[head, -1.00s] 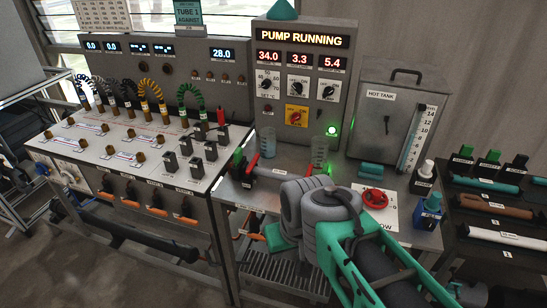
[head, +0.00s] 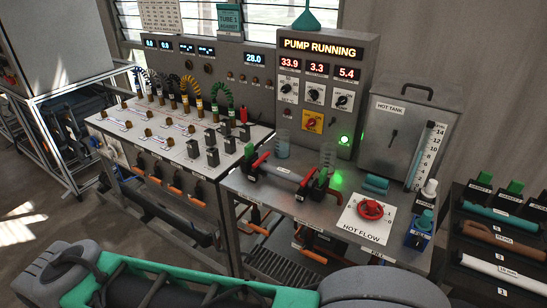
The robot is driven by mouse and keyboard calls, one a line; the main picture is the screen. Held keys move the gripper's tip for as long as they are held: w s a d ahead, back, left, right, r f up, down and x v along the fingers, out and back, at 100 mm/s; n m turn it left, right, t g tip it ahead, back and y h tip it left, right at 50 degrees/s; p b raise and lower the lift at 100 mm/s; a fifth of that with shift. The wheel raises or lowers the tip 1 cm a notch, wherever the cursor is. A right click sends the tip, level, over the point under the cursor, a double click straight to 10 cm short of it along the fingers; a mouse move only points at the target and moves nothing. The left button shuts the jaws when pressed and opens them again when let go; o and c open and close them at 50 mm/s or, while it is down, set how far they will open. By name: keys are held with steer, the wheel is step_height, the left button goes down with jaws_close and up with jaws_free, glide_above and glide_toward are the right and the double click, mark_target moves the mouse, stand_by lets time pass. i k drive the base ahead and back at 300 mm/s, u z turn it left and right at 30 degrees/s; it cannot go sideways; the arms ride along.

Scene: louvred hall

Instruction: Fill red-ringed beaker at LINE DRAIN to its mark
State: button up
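Two clear glass beakers stand towards the back of the metal bench (head: 240,183). The left beaker (head: 282,146) seems to hold pale blue liquid. The right beaker (head: 328,156) is partly hidden by the pipe fittings, and its contents are unclear. I cannot make out a red ring or fill mark on either. No label reading LINE DRAIN is legible. Orange-handled valves (head: 257,227) show below the bench front, above a slatted grate (head: 283,264). My green and grey arm crosses the bottom of the view. My gripper cannot be made out.
The control panel (head: 320,46) reads PUMP RUNNING, 33.9, 3.3 and 5.4. A pipe (head: 292,174) with green and red clamps lies on the bench. A red HOT FLOW knob (head: 370,209) and HOT TANK (head: 397,135) stand right. A tube rack (head: 500,228) is far right.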

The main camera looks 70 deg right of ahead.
mark_target(328, 153)
steer(key=u, duration=0.15)
steer(key=k, duration=0.65)
steer(key=z, duration=1.5)
steer(key=i, duration=0.5)
